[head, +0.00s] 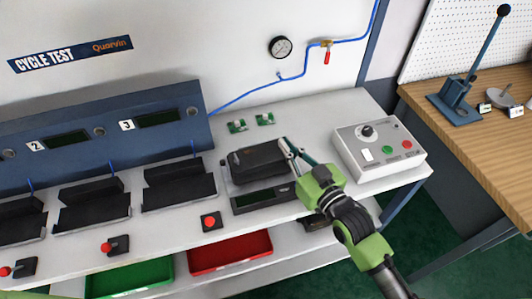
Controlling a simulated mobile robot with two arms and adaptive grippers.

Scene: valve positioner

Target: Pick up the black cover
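The black cover (258,159) is a dark, box-like piece on the white bench, right of the row of black stands. It sits just behind a dark unit with a greenish window (262,198); whether it rests on that unit or its holder is unclear. My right gripper (290,150) reaches in from the lower right, with its fingertips at the cover's right end. The fingers overlap the cover's edge, so I cannot tell whether they grip it or are only beside it. My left gripper is not in view.
A grey control box (379,150) with a knob and buttons stands close to the right. Two green circuit boards (238,126) lie behind the cover. A red button box (211,221) is in front. Red (230,253) and green (130,279) trays are below. A wooden bench (480,140) is at right.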

